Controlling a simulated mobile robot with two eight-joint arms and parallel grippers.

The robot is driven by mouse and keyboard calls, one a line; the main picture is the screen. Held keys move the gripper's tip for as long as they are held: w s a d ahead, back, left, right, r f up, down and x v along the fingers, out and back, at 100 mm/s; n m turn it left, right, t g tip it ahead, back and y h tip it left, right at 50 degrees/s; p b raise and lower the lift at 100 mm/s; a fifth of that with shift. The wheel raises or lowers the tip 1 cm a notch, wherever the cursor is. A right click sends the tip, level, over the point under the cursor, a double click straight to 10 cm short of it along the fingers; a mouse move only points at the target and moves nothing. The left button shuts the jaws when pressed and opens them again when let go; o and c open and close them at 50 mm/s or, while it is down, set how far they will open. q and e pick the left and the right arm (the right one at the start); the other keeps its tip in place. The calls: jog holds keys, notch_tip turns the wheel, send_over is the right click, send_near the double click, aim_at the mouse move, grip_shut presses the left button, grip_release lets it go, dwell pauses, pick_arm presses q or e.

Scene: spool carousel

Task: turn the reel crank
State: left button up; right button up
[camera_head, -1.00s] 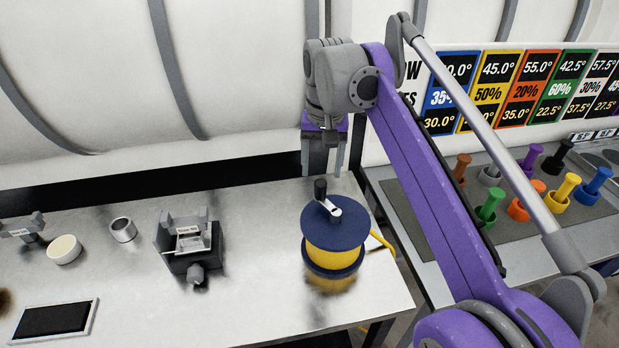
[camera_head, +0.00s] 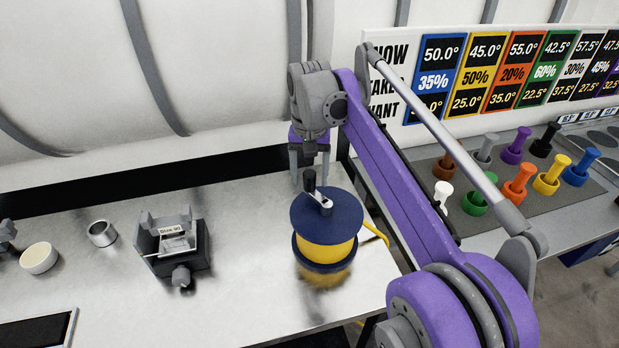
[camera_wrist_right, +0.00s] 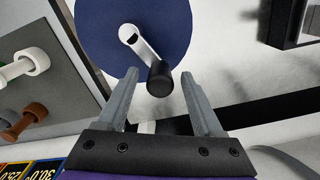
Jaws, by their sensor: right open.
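The reel (camera_head: 327,243) stands on the metal table, with a dark blue top disc and yellow wound material. Its crank is a short silver arm (camera_head: 321,202) with an upright black handle (camera_head: 310,181). In the right wrist view the silver arm (camera_wrist_right: 138,44) and the black handle (camera_wrist_right: 160,80) show over the blue disc (camera_wrist_right: 180,25). My right gripper (camera_head: 310,179) points down just behind the handle. In the wrist view my right gripper (camera_wrist_right: 160,90) is open, its fingers on either side of the handle, with gaps showing.
A black device with a grey cradle (camera_head: 172,248), a metal ring (camera_head: 102,233) and a white round cup (camera_head: 39,258) stand left of the reel. Several coloured pegs (camera_head: 519,183) stand on the side table at the right. Bare tabletop lies between device and reel.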

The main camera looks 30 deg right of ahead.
jog(key=shift+f, duration=0.3)
grip_shut()
dwell(1.3)
